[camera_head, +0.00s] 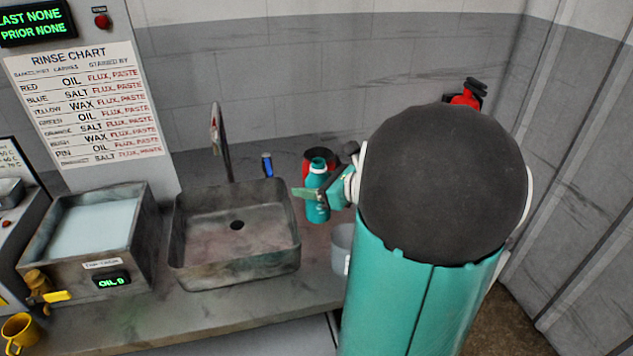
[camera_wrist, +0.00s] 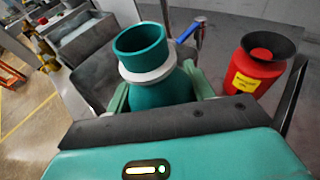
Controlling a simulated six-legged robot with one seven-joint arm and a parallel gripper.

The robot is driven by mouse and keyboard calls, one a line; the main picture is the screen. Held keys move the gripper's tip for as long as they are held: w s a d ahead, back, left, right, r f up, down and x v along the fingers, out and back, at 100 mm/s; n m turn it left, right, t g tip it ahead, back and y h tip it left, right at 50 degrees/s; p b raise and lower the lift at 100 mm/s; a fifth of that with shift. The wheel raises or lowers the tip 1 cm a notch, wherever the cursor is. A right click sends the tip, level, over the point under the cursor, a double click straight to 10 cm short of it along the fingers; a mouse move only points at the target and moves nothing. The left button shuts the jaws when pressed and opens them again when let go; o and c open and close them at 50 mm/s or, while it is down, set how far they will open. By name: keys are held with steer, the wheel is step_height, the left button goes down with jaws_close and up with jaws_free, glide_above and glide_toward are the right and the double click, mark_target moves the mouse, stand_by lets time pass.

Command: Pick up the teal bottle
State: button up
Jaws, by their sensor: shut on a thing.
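The teal bottle (camera_head: 317,190) stands upright on the counter to the right of the sink in the head view. In the wrist view the teal bottle (camera_wrist: 158,88) fills the middle, with its open teal mouth and a pale collar below it. My gripper (camera_head: 322,195) is shut on the bottle, with a green finger on either side of its body; it also shows in the wrist view (camera_wrist: 160,98). The bottle's lower part is hidden in the wrist view, and my arm covers the counter right of it in the head view.
A metal sink (camera_head: 180,262) is left of the bottle. A red container with a black top (camera_wrist: 252,78) stands close by. A blue item (camera_head: 267,165) is behind the sink's edge. A pale cup (camera_head: 342,245) stands in front of the bottle. A bath labelled OIL (camera_head: 125,255) is farther left.

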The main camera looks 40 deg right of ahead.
steer(key=a, duration=0.1)
steer(key=s+a+r, duration=0.1)
steer(key=a, duration=0.1)
steer(key=a+r, duration=0.1)
steer(key=shift+s+a+r, duration=0.15)
steer(key=shift+s+a, duration=0.2)
steer(key=shift+s, duration=0.1)
stand_by(0.3)
